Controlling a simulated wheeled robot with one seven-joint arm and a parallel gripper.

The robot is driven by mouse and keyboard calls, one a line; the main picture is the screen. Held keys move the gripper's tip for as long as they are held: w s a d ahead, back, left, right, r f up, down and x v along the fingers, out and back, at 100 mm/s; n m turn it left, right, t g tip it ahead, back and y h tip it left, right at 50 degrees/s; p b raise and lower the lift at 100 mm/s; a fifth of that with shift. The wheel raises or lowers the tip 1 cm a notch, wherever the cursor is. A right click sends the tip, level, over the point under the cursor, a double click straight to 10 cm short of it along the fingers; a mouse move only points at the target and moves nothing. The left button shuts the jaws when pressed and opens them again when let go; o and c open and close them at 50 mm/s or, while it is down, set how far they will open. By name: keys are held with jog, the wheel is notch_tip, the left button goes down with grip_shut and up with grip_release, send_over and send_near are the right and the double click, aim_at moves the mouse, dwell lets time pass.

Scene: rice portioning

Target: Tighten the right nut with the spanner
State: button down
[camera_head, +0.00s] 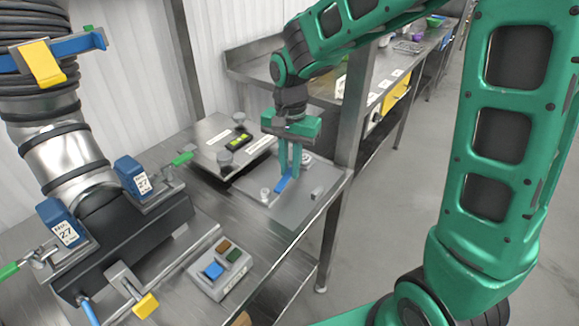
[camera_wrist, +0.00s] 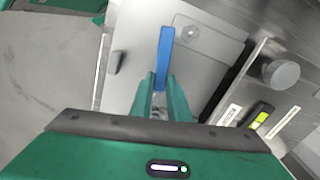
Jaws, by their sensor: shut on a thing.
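The spanner is a blue bar (camera_wrist: 165,48) in the wrist view, and its blue part (camera_head: 284,184) shows below my fingers in the head view. My gripper (camera_head: 289,172) points down over a grey metal plate (camera_head: 250,178), shut on the spanner. In the wrist view my gripper (camera_wrist: 161,88) has the bar between its green fingers. The right nut (camera_head: 306,158) seems to be the round fitting just behind my fingers. The left nut (camera_head: 265,194) stands apart at the plate's near left; it also shows in the wrist view (camera_wrist: 190,34). The spanner's jaw is hidden, so its seating cannot be told.
A panel with knobs and a green display (camera_head: 239,141) lies to the left. A button box (camera_head: 220,268) and a black clamp block with a steel pipe (camera_head: 70,160) are nearer. A steel post (camera_head: 352,105) rises behind.

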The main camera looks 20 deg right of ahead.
jog(key=shift+w+a, duration=0.1)
jog(key=shift+w+a+m, duration=0.45)
jog(key=shift+w+m, duration=0.05)
jog(key=shift+m, duration=0.4)
jog(key=shift+r, duration=0.1)
jog(key=shift+s+d+n, duration=0.55)
jog(key=shift+d+n, duration=0.05)
jog(key=shift+n, duration=0.35)
jog(key=shift+s+d+n, duration=0.5)
jog(key=shift+d+n, duration=0.1)
jog(key=shift+n, duration=0.35)
jog(key=shift+r, duration=1.15)
jog(key=shift+r, duration=1.9)
